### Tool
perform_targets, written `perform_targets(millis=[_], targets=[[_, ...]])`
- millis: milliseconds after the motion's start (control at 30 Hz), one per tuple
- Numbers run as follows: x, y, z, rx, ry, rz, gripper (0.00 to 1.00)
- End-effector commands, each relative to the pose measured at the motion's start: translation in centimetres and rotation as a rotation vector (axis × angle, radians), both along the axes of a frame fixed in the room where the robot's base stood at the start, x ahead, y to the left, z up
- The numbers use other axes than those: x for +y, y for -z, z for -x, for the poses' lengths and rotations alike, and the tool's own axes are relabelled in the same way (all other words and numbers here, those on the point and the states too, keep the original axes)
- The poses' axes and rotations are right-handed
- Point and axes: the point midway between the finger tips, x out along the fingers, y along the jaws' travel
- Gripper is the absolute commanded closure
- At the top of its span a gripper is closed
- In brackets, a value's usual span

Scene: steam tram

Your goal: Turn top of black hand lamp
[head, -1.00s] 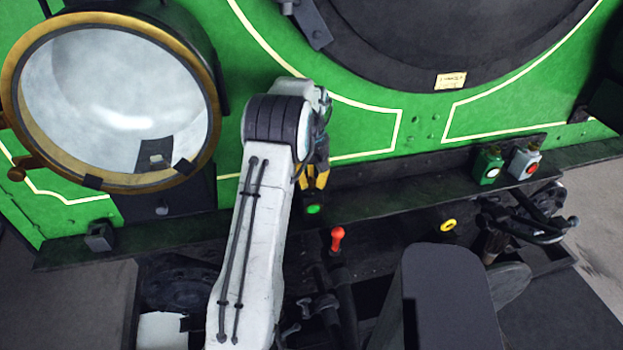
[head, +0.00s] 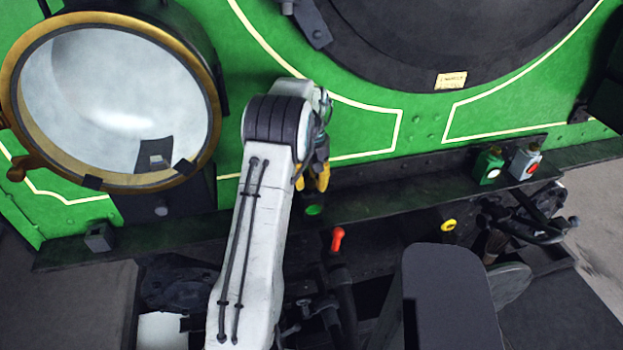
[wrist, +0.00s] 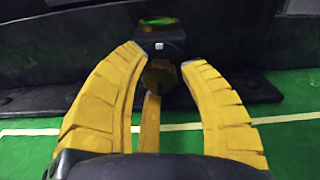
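The black hand lamp (wrist: 163,42) shows in the wrist view, upside down, with a small light label and a green lens at the picture's top edge. Its dark rounded top (wrist: 159,76) lies between the yellow fingers of my gripper (wrist: 165,58). The fingers are apart, with a gap visible at the right finger; contact at the left one is hard to tell. In the head view my gripper (head: 317,180) points down at the lamp, of which mainly the dull green lens (head: 314,210) shows. My arm hides most of the rest.
A green lamp (head: 489,166) and a grey lamp with a red lens (head: 526,160) stand at the right on the dark ledge (head: 400,190). A large brass-rimmed headlamp (head: 110,105) is at the left. A red-handled lever (head: 337,238) stands below my gripper.

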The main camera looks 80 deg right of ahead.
Motion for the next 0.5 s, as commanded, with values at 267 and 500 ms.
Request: perform_targets(millis=[267, 500], targets=[[-0.04, -0.11, 0.01, 0.0, 0.0, 0.002, 0.45], [-0.11, -0.62, 0.02, 0.0, 0.0, 0.005, 0.45]])
